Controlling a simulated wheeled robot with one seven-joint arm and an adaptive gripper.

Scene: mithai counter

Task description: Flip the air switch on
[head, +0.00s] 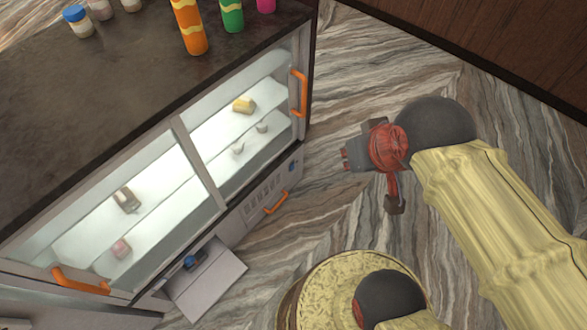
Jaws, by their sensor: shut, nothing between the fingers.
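A display counter (178,120) with glass doors stands at the left in the head view. On its lower front, a small flap (208,287) is folded down. In the opening behind it is a small dark device with a blue part (191,262), which may be the air switch; its position is too small to tell. A small blue round part (292,166) also sits on the lower front near the right corner.
An orange handle (276,203) is on the lower front and another (299,93) on the right door. An orange bottle (188,25) and a green bottle (231,15) stand on top. The marbled floor (345,215) before the counter is clear. A brown wall (500,45) is behind.

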